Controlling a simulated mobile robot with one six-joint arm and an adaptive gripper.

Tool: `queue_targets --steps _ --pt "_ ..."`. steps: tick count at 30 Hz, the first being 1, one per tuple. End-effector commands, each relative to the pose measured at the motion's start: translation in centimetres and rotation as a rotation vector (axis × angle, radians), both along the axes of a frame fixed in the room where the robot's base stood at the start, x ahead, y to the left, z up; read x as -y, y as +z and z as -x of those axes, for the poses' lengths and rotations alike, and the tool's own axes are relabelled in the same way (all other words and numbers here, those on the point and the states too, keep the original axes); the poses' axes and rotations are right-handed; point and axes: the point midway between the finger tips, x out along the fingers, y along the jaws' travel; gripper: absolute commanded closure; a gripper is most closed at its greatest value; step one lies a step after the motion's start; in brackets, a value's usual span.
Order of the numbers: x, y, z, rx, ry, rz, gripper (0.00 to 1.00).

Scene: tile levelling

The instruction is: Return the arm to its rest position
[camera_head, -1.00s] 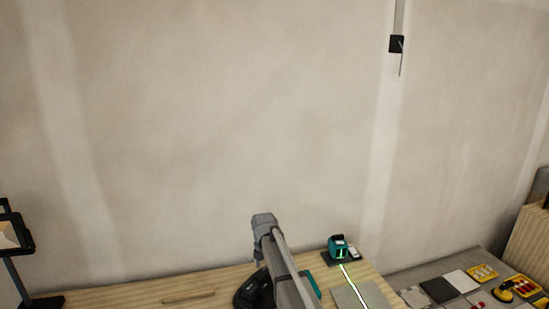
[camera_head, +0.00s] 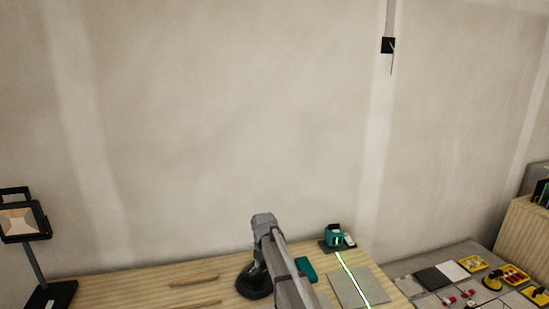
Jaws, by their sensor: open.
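A grey link of my arm (camera_head: 282,270) rises from the bottom edge, right of centre, in the head view. Its upper end stands in front of the wooden bench and the wall. My gripper is out of view. The arm link hides part of the bench and of a black round-based object behind it.
The wooden bench (camera_head: 130,290) bears a black round-based object (camera_head: 252,283), a teal laser level (camera_head: 334,237) casting a green line, a grey tile (camera_head: 347,290) and thin wooden strips. A work lamp (camera_head: 22,222) stands left. Tiles and yellow trays (camera_head: 473,263) lie right.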

Motion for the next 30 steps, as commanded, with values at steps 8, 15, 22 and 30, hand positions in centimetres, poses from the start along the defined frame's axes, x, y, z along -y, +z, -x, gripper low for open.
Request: queue_targets --steps 8,15,22,30 --pt "0.3 -0.1 0.4 0.0 -0.028 0.0 0.28" --pt "1.4 -0.2 1.3 0.0 -0.123 0.0 0.28" --pt "2.9 -0.5 2.8 -0.001 -0.267 0.0 0.28" --pt "6.1 -1.0 5.9 -0.001 -0.568 0.001 0.28"
